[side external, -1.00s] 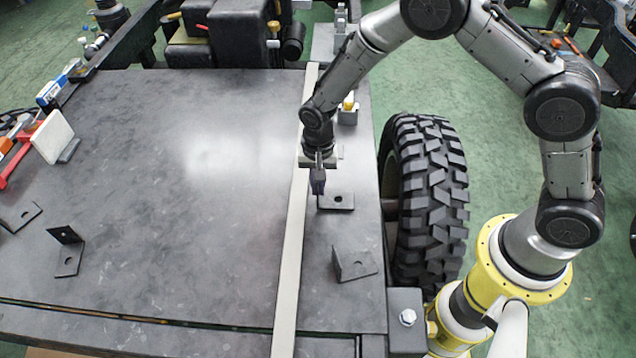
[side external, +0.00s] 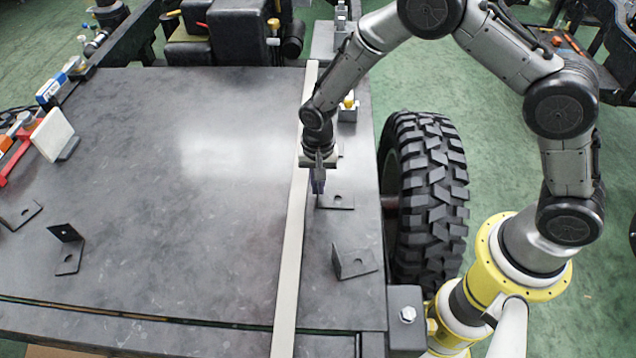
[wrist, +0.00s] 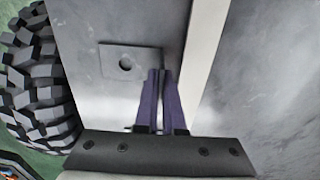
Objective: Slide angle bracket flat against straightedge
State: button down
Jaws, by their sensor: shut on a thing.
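A dark angle bracket (side external: 338,202) lies on the table just right of the pale straightedge (side external: 289,240). Its flat leg with a round hole shows in the wrist view (wrist: 118,58). My gripper (side external: 318,190) points down at the bracket's straightedge side, and its purple fingers (wrist: 158,75) are close together there. It is shut on the bracket's upright leg, which the fingers mostly hide. In the wrist view a narrow strip of table shows between the bracket and the straightedge (wrist: 205,45), so they look slightly apart.
Another bracket (side external: 353,263) lies nearer the front on the same side. Two more brackets (side external: 68,250) (side external: 20,215) lie at the far left, by a white block (side external: 52,134). The table (side external: 190,220) left of the straightedge is mostly clear. A tire (side external: 428,190) stands beyond the right edge.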

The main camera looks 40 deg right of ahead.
jog(key=c, duration=0.9)
grip_release()
jog(key=shift+c, duration=0.2)
jog(key=shift+r, duration=3.45)
